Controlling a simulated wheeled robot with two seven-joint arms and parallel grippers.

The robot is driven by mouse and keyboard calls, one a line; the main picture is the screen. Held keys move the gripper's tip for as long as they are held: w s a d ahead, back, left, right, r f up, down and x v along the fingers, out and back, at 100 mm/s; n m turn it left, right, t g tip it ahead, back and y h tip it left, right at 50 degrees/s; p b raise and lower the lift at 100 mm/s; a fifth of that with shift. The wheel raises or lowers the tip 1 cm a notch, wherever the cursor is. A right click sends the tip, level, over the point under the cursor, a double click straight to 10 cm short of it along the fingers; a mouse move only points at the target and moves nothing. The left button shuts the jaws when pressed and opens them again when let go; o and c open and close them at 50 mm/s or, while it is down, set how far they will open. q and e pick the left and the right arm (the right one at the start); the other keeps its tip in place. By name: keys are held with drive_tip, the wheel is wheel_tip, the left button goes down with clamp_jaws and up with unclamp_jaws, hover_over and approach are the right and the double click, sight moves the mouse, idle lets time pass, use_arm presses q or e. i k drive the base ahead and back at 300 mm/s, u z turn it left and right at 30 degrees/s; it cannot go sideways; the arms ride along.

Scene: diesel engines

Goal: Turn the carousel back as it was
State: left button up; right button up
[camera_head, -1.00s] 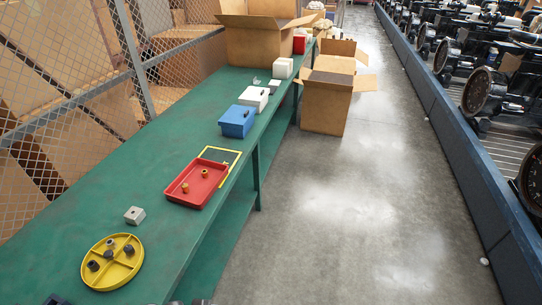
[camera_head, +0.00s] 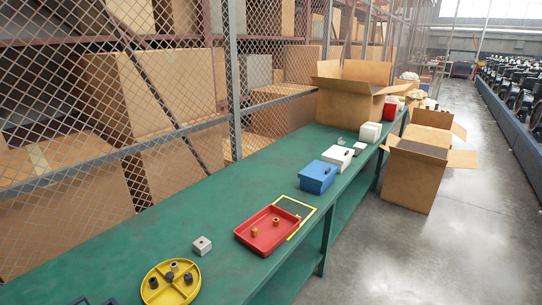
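The carousel is a round yellow tray (camera_head: 170,297) with raised dividers, lying on the near end of the green table, cut slightly by the bottom edge of the head view. Small dark parts (camera_head: 153,283) and a lighter, tan-topped part (camera_head: 174,267) sit in its compartments. Which compartment holds which part is hard to tell at this size. Neither of my grippers can be made out in the head view, and nothing is seen touching the carousel.
A grey block (camera_head: 202,245) stands beside the carousel on the green table (camera_head: 130,240). A red tray (camera_head: 266,244) with small brass-coloured parts overlaps a yellow-outlined square. Farther along are a blue box (camera_head: 317,177), white boxes and cartons. A dark object (camera_head: 80,301) shows at the bottom edge.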

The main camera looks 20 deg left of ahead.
sight(172, 289)
drive_tip(key=z, duration=0.2)
drive_tip(key=k, duration=0.15)
drive_tip(key=u, duration=1.65)
drive_tip(key=k, duration=1.2)
drive_tip(key=z, duration=0.95)
drive_tip(key=i, duration=1.2)
drive_tip(key=u, duration=0.1)
